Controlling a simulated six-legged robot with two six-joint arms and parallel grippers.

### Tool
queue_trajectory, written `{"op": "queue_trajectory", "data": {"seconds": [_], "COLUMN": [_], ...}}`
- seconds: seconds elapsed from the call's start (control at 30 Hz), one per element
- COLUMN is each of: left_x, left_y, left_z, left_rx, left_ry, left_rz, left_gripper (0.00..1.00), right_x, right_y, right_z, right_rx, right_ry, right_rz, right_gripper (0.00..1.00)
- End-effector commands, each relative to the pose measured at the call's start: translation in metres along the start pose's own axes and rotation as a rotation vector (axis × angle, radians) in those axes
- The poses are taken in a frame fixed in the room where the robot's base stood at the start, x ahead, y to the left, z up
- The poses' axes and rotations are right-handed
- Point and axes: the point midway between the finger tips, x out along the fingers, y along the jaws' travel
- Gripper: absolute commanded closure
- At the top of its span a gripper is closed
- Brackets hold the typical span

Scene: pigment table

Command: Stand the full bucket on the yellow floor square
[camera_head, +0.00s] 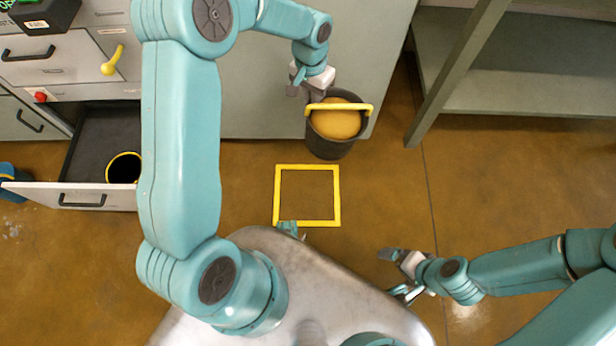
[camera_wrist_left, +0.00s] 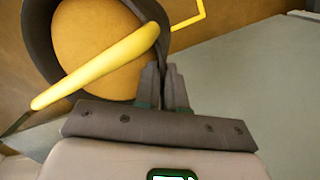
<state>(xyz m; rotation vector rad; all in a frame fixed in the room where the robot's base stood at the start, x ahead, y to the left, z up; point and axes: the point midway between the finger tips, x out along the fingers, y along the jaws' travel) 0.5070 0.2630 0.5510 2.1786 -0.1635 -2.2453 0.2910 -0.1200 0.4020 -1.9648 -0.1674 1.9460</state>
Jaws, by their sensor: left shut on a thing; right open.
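The full bucket (camera_head: 330,146) is dark grey with an ochre fill and a yellow handle. It hangs in front of the grey cabinet front, beyond the yellow floor square (camera_head: 337,195) and a little to its right. My left gripper (camera_head: 307,90) is at the bucket's far left rim. In the left wrist view my left gripper (camera_wrist_left: 164,85) is shut at the rim of the bucket (camera_wrist_left: 40,30), next to the yellow handle. The square is an empty yellow outline. My right gripper (camera_head: 392,272) is open and empty, low at the right.
An open drawer (camera_head: 90,197) at the left holds a dark container with a yellow rim (camera_head: 124,168). A blue bucket (camera_head: 12,178) stands at the far left. A grey shelf frame (camera_head: 455,75) stands at the upper right. The floor around the square is clear.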

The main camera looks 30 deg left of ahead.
Motion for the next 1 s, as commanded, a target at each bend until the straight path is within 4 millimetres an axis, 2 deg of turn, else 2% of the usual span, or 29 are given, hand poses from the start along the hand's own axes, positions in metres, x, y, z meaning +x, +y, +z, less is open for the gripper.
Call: {"op": "queue_trajectory", "data": {"seconds": [0.03,0.1,0.2,0.3,0.4,0.53,0.67,1.0], "left_x": [0.035,0.077,0.13,0.17,0.197,0.217,0.247,0.344], "left_y": [-0.018,-0.038,-0.061,-0.076,-0.084,-0.088,-0.09,-0.096], "left_z": [0.009,0.021,0.042,0.062,0.078,0.088,0.089,0.084], "left_rx": [0.003,0.021,0.045,0.062,0.074,0.081,0.083,0.083], "left_ry": [-0.015,-0.018,-0.015,-0.006,0.003,0.012,0.012,0.012], "left_rz": [0.012,0.03,0.056,0.079,0.095,0.104,0.108,0.106], "left_gripper": [1.0,1.0,1.0,1.0,1.0,1.0,1.0,1.0], "right_x": [0.002,0.003,0.004,0.005,0.005,0.007,0.018,0.047], "right_y": [0.001,0.001,0.001,0.002,0.002,0.003,0.006,0.022], "right_z": [0.0,0.0,0.0,0.0,0.0,0.0,0.0,-0.008], "right_rx": [0.0,0.0,0.0,0.0,0.0,0.0,0.0,0.019], "right_ry": [0.0,-0.001,-0.001,-0.001,-0.001,-0.001,-0.001,0.018], "right_rz": [0.0,0.0,0.0,0.0,0.0,0.0,0.0,0.002], "right_gripper": [0.0,0.0,0.0,0.0,0.0,0.0,0.0,0.0]}}
